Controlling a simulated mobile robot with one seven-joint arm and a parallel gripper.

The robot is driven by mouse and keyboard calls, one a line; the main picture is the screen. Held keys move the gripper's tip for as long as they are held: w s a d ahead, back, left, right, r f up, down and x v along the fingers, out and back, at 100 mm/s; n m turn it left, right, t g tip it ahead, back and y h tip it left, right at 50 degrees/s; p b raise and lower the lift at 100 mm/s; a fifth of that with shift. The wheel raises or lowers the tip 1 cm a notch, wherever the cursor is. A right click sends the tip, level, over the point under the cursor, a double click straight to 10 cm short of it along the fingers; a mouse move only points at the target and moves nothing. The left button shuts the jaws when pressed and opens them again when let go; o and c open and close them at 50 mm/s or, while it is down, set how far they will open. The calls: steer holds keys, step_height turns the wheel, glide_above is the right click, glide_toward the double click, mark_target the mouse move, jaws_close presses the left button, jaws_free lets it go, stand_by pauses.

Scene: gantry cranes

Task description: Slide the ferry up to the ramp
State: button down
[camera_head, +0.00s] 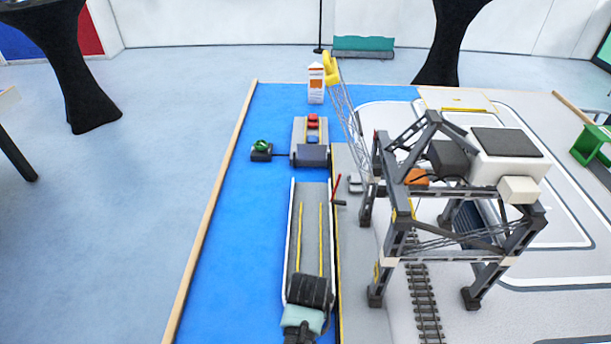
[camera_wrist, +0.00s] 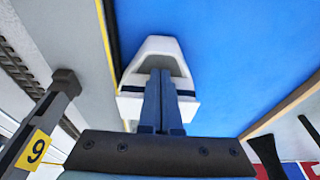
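The ferry (camera_head: 312,225) is a long white-hulled vessel with a grey deck and yellow lines. It lies on blue water beside the quay. The ramp (camera_head: 312,156) is a dark flap on a grey platform beyond the ferry's far end, with a narrow strip of blue between. My gripper (camera_head: 308,290) is over the ferry's near end and covers part of it. In the wrist view, the fingers (camera_wrist: 161,75) are close together in front of the ferry's white pointed end (camera_wrist: 157,47). I see nothing between them. Whether they touch the ferry is unclear.
Red and blue toy cars sit on the platform (camera_head: 298,135). A green round item (camera_head: 261,147) on a dark block stands to its left. A gantry crane (camera_head: 400,240) stands right on the quay. A wooden edge (camera_head: 215,205) bounds the water at left; open water lies between.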

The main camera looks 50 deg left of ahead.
steer(key=shift+w+a+b, duration=1.75)
steer(key=shift+a+b, duration=0.15)
steer(key=shift+a, duration=0.1)
steer(key=shift+w+a+b, duration=1.7)
steer(key=shift+a+b, duration=0.2)
steer(key=shift+a, duration=0.1)
steer(key=shift+d, duration=0.1)
steer(key=shift+s+d+r+p, duration=0.1)
steer(key=shift+s+r+p, duration=0.1)
steer(key=shift+p, duration=0.4)
steer(key=shift+s+d+p, duration=0.2)
steer(key=shift+d+p, duration=0.05)
steer(key=shift+p, duration=0.25)
steer(key=shift+d, duration=0.1)
step_height(320, 180, up, 10)
steer(key=p, duration=0.9)
steer(key=shift+p, duration=0.4)
steer(key=shift+s, duration=0.1)
